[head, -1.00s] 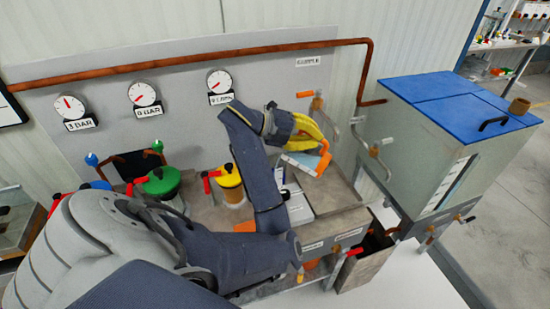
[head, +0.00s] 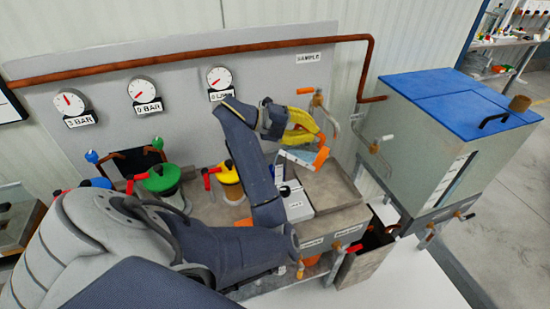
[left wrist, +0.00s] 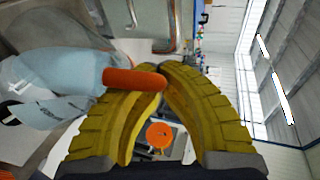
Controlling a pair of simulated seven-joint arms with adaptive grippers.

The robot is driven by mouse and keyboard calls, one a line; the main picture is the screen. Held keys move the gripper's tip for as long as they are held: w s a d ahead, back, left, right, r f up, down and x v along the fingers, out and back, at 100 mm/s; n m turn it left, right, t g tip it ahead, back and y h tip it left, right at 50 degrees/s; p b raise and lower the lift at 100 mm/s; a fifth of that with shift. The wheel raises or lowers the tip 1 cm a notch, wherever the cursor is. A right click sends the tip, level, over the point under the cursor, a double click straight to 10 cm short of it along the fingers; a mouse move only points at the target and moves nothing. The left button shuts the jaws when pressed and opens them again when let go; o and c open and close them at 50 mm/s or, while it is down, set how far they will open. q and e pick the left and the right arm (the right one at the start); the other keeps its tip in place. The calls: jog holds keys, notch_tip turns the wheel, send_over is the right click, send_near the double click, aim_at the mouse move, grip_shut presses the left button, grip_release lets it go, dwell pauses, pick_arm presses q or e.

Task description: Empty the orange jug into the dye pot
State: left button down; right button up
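My left gripper (head: 318,143) is shut on the orange handle (head: 322,157) of a jug with a pale, bluish see-through body (head: 296,156). The jug hangs tilted above a grey bench, near a shallow basin. In the left wrist view my yellow fingers (left wrist: 150,88) close around the orange handle (left wrist: 135,78), and the jug body (left wrist: 60,85) lies to the left. I cannot tell whether liquid is inside. My right gripper is out of view.
A copper pipe (head: 200,55) runs along the back panel above several gauges. A tap with an orange handle (head: 305,91) is close behind my gripper.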

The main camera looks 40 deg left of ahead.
pick_arm(q)
jog(key=shift+s+a+r+n+h+b, duration=0.15)
jog(key=shift+a+r+h+b, duration=0.1)
jog(key=shift+a+b, duration=0.25)
jog(key=shift+s+a+r+n+h+b, duration=0.15)
jog(key=shift+a+r+h+b, duration=0.15)
jog(key=shift+a, duration=0.25)
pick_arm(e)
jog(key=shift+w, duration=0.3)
